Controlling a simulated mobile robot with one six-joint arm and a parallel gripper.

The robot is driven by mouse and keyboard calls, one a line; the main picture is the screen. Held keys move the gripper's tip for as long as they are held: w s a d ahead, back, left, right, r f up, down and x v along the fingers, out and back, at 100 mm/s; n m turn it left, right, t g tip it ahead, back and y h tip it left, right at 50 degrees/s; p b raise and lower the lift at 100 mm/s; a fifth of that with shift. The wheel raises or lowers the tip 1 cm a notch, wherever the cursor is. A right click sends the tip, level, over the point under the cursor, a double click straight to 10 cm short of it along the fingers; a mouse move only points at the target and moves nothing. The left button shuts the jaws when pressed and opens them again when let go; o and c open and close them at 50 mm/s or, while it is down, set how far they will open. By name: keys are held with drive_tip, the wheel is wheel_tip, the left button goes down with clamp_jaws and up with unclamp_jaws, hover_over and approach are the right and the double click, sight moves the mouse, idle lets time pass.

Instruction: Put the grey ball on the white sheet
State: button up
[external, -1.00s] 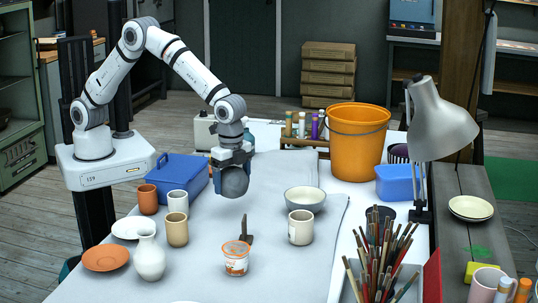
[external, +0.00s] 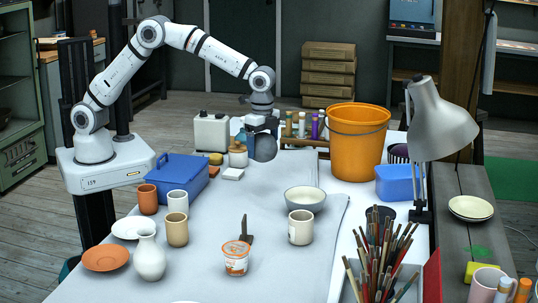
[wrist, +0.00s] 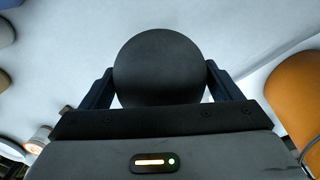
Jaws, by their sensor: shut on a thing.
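The grey ball (external: 264,150) is dark, round and smooth. My gripper (external: 262,133) is shut on it and holds it from above, over the far part of the table. In the wrist view the ball (wrist: 160,68) sits between both fingers and hides much of what lies below it. The pale white sheet (external: 275,185) lies over the middle of the table, its edges visible toward the right. The ball appears near or over its far end; I cannot tell the exact gap beneath it.
An orange bucket (external: 357,150) stands right of the ball, with small bottles (external: 302,126) behind. A lidded jar (external: 238,155), a white canister (external: 212,133) and a blue toolbox (external: 180,180) are to the left. A grey bowl (external: 305,199) stands nearer. The sheet between is mostly clear.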

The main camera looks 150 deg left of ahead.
drive_tip(key=s+a, duration=0.8)
drive_tip(key=shift+n, duration=0.3)
wheel_tip(320, 180, down, 10)
drive_tip(key=shift+w+d+r, duration=0.1)
drive_tip(key=shift+d, duration=0.05)
drive_tip(key=o, duration=1.5)
drive_tip(key=shift+o, duration=0.2)
